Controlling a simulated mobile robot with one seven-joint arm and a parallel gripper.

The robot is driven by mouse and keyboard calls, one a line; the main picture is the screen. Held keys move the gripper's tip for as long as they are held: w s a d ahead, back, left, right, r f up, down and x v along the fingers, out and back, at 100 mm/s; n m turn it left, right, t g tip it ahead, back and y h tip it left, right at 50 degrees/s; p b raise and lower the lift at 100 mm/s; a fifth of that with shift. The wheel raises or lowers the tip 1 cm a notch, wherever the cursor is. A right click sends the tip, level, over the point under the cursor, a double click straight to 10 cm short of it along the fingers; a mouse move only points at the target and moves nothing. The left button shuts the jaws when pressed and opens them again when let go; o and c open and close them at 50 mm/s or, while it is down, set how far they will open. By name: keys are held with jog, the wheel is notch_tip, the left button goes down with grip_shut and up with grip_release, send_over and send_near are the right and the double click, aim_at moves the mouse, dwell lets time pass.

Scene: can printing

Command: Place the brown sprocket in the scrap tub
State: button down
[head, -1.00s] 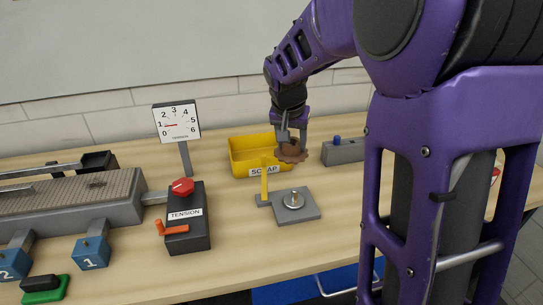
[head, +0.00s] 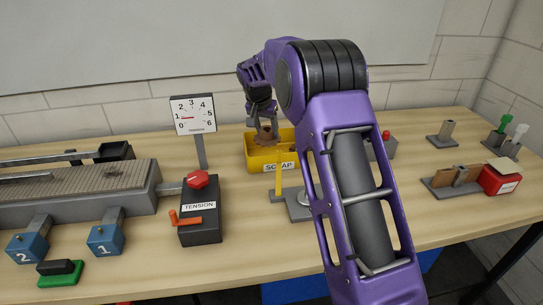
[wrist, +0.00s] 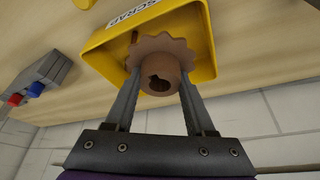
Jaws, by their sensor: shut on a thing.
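The brown sprocket (wrist: 160,66) is toothed, with a hub and a bore. My gripper (wrist: 158,85) is shut on its hub, one finger on each side. In the head view the sprocket (head: 265,137) hangs at my gripper (head: 262,120), over the yellow scrap tub (head: 259,161). In the wrist view the tub (wrist: 204,50) is open behind the sprocket. I cannot tell whether the sprocket is above the rim or partly inside. My arm hides the tub's right part.
A yellow post (head: 278,178) on a grey plate (head: 297,207) stands in front of the tub. The tension box (head: 200,222) and its dial (head: 193,115) are to the left. A grey block with a red button (head: 387,145) is to the right.

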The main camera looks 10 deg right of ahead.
aim_at(264, 142)
notch_tip(264, 142, down, 9)
jog(key=shift+r, duration=0.1)
dwell(0.3)
jog(key=shift+f+b, duration=0.3)
jog(key=shift+f, duration=0.05)
jog(key=c, duration=0.5)
grip_release()
jog(key=shift+r, duration=0.1)
jog(key=shift+r, duration=0.1)
jog(key=shift+r+p, duration=0.25)
jog(key=shift+p, duration=0.1)
jog(key=v, duration=1.1)
jog(key=shift+s+a+r, duration=0.1)
jog(key=shift+s+r, duration=0.05)
jog(key=shift+r, duration=0.15)
jog(key=shift+r, duration=0.1)
